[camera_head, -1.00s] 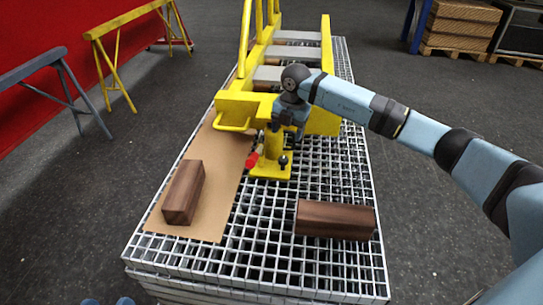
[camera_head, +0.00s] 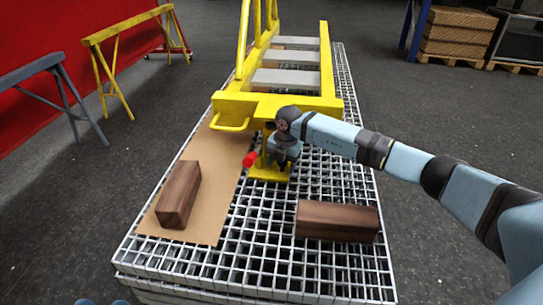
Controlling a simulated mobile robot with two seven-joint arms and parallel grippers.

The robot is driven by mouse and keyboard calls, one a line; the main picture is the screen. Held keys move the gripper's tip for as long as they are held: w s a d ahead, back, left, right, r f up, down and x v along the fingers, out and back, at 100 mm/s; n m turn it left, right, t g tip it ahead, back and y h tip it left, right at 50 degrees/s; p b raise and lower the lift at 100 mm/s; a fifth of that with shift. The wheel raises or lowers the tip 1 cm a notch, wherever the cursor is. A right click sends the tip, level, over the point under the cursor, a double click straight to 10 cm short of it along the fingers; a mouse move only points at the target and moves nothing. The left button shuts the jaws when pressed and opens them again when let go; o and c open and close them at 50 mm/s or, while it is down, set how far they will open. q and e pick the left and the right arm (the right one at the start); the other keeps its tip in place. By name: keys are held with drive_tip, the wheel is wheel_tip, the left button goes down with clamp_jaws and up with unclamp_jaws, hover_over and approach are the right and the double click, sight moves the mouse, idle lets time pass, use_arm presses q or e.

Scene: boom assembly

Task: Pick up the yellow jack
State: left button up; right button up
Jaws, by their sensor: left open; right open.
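The yellow jack (camera_head: 268,174) stands upright on the grating under the front beam of the yellow boom (camera_head: 275,103). Its base plate and part of its post show, with a red knob (camera_head: 249,159) on its left side. My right gripper (camera_head: 281,162) points down at the jack's right side, just above the base plate, and hides part of the post. The fingers are dark and small here; the jaws are open, and I cannot tell if they touch the jack. My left gripper is not in view.
A dark wooden block (camera_head: 179,194) lies on the cardboard sheet (camera_head: 205,228) at left. Another wooden block (camera_head: 337,221) lies on the metal grating (camera_head: 265,270) at front right. The boom's beam sits close above my gripper. The grating between the blocks is clear.

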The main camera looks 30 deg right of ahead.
drive_tip(key=shift+c, duration=0.2)
drive_tip(key=shift+r, duration=0.1)
clamp_jaws()
drive_tip(key=shift+w+r, duration=0.15)
drive_tip(key=shift+w, duration=0.05)
